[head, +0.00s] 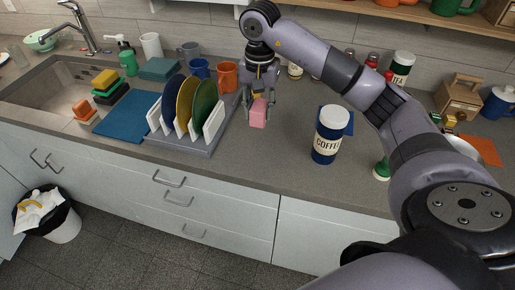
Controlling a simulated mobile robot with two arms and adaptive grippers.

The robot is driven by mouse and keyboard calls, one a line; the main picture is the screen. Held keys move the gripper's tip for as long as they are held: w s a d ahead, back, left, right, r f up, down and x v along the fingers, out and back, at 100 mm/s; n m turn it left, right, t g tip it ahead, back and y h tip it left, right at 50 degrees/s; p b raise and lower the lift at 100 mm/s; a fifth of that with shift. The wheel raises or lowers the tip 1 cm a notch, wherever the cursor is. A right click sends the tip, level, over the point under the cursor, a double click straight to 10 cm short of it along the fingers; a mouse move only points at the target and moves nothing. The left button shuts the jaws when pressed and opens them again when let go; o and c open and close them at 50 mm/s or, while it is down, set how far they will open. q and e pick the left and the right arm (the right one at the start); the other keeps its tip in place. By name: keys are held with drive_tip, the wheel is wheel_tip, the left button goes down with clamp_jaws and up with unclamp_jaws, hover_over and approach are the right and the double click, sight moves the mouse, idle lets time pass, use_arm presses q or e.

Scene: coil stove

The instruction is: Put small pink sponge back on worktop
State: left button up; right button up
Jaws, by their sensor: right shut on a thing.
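The small pink sponge (258,113) is between the fingers of my right gripper (260,105), which is shut on it. The gripper points down over the worktop (265,160), just right of the dish rack. I cannot tell whether the sponge touches the worktop or hangs a little above it. My left gripper is not in view.
A dish rack with upright plates (186,104) stands close on the left, with an orange mug (227,76) behind. A blue coffee canister (329,135) stands to the right. Worktop in front is clear. The sink (55,85) is far left.

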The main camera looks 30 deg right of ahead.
wheel_tip(320, 180, down, 11)
drive_tip(key=p, duration=0.3)
drive_tip(key=shift+w+a+f, duration=0.1)
wheel_tip(320, 180, down, 4)
drive_tip(key=shift+p, duration=0.6)
drive_tip(key=shift+f, duration=0.2)
drive_tip(key=o, duration=1.1)
